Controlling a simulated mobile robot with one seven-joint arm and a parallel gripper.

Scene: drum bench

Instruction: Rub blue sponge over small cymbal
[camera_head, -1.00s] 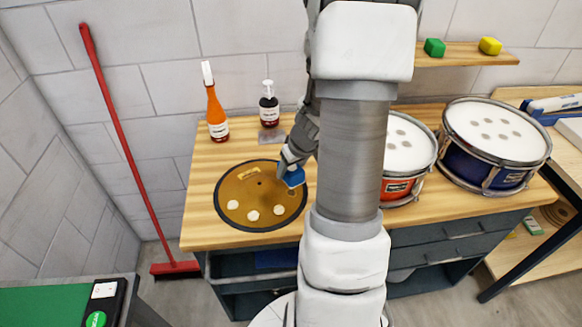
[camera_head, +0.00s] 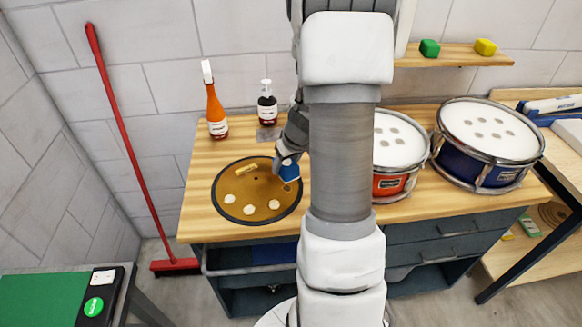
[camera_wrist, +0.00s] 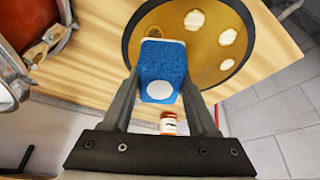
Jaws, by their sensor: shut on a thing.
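The small cymbal (camera_head: 238,182) is a golden disc with a dark rim, lying flat on the wooden bench. Pale round spots lie on it, seen in both views, and a yellowish label is near its far edge. My gripper (camera_head: 287,163) is shut on the blue sponge (camera_head: 290,173), over the right part of the cymbal. In the wrist view the sponge (camera_wrist: 163,62) sits between both fingers, with a white round patch on its near face. It overlaps the cymbal's rim (camera_wrist: 128,48) in that view. Whether sponge and cymbal touch I cannot tell.
An orange bottle (camera_head: 215,108) and a dark bottle (camera_head: 267,105) stand behind the cymbal. A red drum (camera_head: 399,143) and a blue drum (camera_head: 487,140) stand to the right. A shelf (camera_head: 455,54) holds green and yellow blocks. A red broom (camera_head: 125,137) leans left.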

